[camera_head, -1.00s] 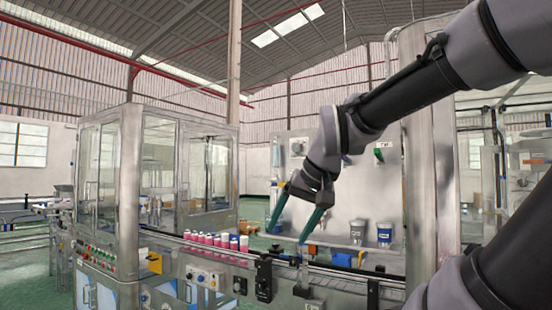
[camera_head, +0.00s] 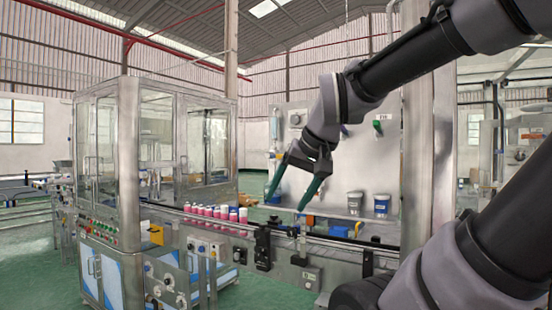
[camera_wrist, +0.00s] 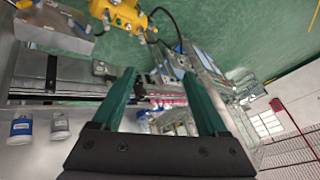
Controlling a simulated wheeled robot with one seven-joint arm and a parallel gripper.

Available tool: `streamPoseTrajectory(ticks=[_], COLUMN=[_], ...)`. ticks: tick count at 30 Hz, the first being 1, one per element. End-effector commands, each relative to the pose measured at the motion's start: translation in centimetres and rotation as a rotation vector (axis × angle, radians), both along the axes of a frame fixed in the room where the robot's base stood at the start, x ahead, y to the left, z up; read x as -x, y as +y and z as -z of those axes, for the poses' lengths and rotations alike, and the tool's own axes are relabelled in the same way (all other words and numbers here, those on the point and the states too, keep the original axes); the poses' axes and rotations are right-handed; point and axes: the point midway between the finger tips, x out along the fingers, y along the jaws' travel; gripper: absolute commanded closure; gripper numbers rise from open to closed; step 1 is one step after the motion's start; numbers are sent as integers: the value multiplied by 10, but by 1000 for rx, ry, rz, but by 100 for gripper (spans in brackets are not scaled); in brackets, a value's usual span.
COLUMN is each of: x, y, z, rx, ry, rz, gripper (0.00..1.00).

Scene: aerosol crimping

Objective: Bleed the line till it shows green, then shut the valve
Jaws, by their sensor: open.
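A small green-handled fitting (camera_head: 377,127), which may be the valve, hangs below a small white label on the upright steel panel (camera_head: 335,150). A round dial (camera_head: 295,119) is at the panel's upper left; its reading is too small to tell. I cannot make out a green signal on the line. My gripper (camera_head: 286,203) has two long green fingers, spread apart and empty. It appears in front of the panel, left of and below the green-handled fitting. The wrist view shows the open fingers (camera_wrist: 158,74) with nothing between their tips.
A conveyor (camera_head: 335,242) runs below the panel, with several pink-and-white cans (camera_head: 210,212) on it. Two pails (camera_head: 382,205) stand by the panel. A glass-sided machine (camera_head: 150,150) stands left. A yellow device (camera_wrist: 122,14) shows in the wrist view. Green floor is clear at front.

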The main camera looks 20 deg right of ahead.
Motion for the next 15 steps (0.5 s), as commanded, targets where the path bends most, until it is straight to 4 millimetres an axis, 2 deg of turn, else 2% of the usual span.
streamPoseTrajectory(ticks=[1,4,6,8,11,15], x=[0,-6,-17,-33,-73,-141], y=[0,-1,-5,-10,-22,-42], z=[0,-6,-17,-33,-67,-116], rx=[0,7,24,48,108,207], ry=[0,5,21,40,75,103], rz=[0,4,14,33,92,226], gripper=[35,73,100,100,100,100])
